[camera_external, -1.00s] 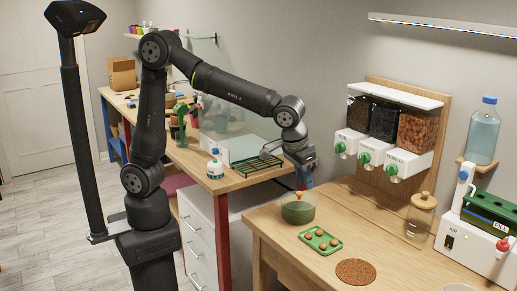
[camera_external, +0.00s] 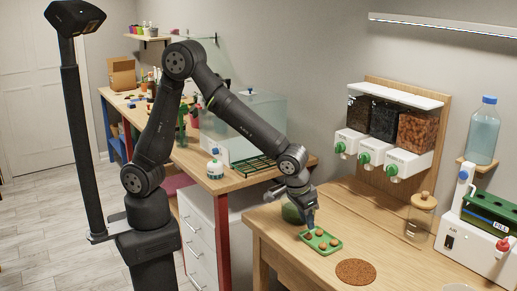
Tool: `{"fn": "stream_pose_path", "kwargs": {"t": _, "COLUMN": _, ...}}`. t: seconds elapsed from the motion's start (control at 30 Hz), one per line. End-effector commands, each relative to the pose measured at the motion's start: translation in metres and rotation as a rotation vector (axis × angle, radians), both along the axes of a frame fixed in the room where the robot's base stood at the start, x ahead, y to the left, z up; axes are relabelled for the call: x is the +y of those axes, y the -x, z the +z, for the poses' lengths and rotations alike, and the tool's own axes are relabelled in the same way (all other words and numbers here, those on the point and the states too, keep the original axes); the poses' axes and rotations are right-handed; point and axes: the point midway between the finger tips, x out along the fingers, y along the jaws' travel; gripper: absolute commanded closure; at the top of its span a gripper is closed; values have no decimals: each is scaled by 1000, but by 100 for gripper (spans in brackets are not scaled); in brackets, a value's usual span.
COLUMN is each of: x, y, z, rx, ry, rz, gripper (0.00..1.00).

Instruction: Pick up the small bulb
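Several small brown bulbs lie on a green tray (camera_external: 306,240) on the wooden table. One bulb (camera_external: 333,243) is near the tray's right side, and another bulb (camera_external: 322,246) is near its front. They look much alike at this size, so I cannot tell which is the small one. My gripper (camera_external: 309,225) points down over the tray's left back part, close above the bulbs. Its fingers are too small to show whether they are open or hold anything. A green bowl (camera_external: 291,213) stands just behind and left of the tray, partly hidden by my gripper.
A round cork mat (camera_external: 356,272) lies in front right of the tray. A glass jar with a wooden lid (camera_external: 421,215) stands farther right. Wall dispensers (camera_external: 377,152) hang behind. The table between tray and jar is clear.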

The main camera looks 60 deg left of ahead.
Motion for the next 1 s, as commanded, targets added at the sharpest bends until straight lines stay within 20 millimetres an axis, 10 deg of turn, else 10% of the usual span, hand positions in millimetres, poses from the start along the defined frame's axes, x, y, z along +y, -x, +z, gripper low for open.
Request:
{"fn": "stream_pose_path", "kwargs": {"t": 0.6, "x": -1, "y": -8, "z": -48, "rx": 1, "ry": 1, "rz": 0, "gripper": 72}}
{"fn": "stream_pose_path", "kwargs": {"t": 0.77, "x": -1, "y": -8, "z": -48, "rx": 1, "ry": 0, "rz": -1, "gripper": 99}}
{"fn": "stream_pose_path", "kwargs": {"t": 1.0, "x": 0, "y": -8, "z": -48, "rx": 1, "ry": 0, "rz": -1, "gripper": 100}}
